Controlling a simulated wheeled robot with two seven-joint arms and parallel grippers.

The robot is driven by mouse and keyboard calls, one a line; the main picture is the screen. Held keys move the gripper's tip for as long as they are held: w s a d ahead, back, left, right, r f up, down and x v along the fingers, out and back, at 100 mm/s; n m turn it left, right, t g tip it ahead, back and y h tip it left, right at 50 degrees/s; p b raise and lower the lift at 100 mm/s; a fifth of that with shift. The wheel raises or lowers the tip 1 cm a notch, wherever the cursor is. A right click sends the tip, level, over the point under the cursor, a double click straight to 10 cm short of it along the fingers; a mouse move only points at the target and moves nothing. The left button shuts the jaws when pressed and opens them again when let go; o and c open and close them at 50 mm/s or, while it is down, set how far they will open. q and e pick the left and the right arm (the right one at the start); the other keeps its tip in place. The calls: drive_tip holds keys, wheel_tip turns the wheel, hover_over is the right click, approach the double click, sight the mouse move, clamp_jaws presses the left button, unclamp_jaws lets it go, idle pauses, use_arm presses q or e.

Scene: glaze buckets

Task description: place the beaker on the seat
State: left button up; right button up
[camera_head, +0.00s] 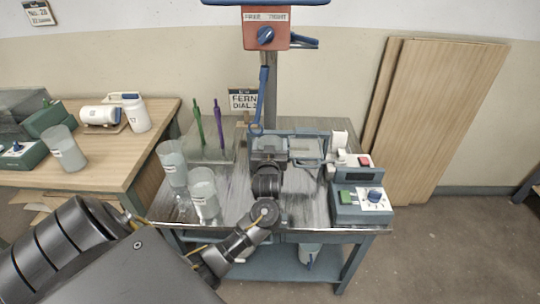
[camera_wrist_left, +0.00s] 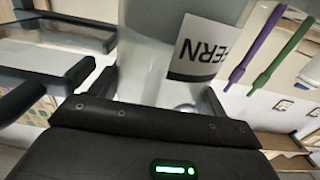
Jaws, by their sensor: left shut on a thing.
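My left gripper (camera_head: 292,152) is shut on a clear beaker (camera_head: 304,146), above the metal-topped bench. A blue-grey frame (camera_head: 290,132) lies around or just behind the beaker, and bars (camera_wrist_left: 75,75) show at the left of the wrist view. I cannot tell which part is the seat, or whether the beaker touches it. My right gripper is not in view.
Two beakers (camera_head: 172,165) (camera_head: 204,195) stand on the bench left of my arm. Green (camera_head: 198,125) and purple (camera_head: 218,125) sticks stand behind them. A control box (camera_head: 360,203) with a blue knob stands at right. Another beaker (camera_head: 65,150) is on the wooden table.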

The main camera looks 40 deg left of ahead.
use_arm(q)
drive_tip(key=shift+s+a+r, duration=0.1)
drive_tip(key=shift+s+a, duration=0.15)
drive_tip(key=shift+f, duration=1.9)
drive_tip(key=o, duration=1.8)
drive_tip(key=shift+f, duration=0.1)
drive_tip(key=shift+c, duration=0.2)
